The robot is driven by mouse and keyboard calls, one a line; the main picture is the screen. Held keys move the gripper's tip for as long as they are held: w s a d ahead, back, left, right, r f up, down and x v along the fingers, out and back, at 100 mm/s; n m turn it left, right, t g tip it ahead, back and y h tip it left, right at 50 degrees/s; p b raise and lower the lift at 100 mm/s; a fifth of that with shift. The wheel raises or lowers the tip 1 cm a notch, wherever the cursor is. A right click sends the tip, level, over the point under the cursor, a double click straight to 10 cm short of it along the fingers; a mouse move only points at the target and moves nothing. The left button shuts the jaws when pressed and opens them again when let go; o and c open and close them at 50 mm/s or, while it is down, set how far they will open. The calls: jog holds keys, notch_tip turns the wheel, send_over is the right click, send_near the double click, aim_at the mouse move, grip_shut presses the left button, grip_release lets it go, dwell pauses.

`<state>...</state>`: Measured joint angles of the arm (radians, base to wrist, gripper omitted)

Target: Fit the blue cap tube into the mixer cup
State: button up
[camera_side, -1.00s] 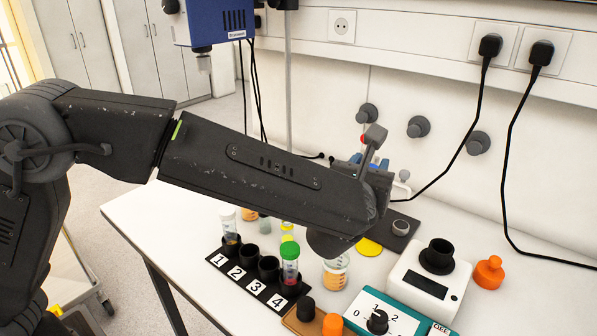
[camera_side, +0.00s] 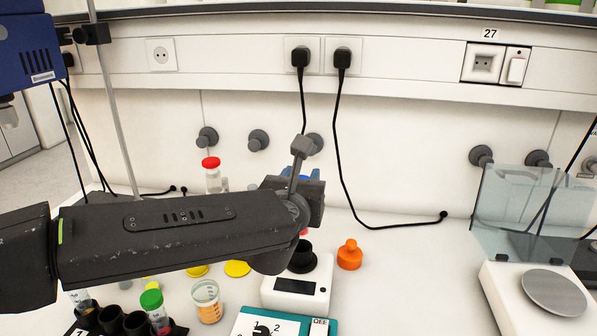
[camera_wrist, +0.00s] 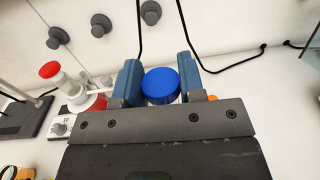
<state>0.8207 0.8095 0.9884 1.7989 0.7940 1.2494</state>
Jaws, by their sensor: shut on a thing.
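My gripper (camera_wrist: 160,72) is shut on the blue cap tube, with a blue finger on each side of its round blue cap (camera_wrist: 161,87) in the wrist view. The tube's body is hidden below the cap. In the side view my wrist hides most of the gripper and the tube; only a bit of blue shows behind it. The mixer cup (camera_side: 302,262) is a black holder on top of a white box with a display (camera_side: 295,292). It stands just below my wrist in the side view. How far the tube is from it I cannot tell.
A black rack (camera_side: 90,318) with a green-capped tube (camera_side: 152,301) and a beaker of orange liquid (camera_side: 207,301) stand at the front left. An orange bottle (camera_side: 349,255) is right of the mixer. A red-capped bottle (camera_side: 212,174) stands behind my arm. A balance (camera_side: 540,290) is far right.

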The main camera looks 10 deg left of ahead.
jog(key=shift+f, duration=1.2)
jog(key=shift+f, duration=2)
jog(key=o, duration=1.1)
jog(key=s, duration=1.4)
jog(key=shift+a, duration=0.35)
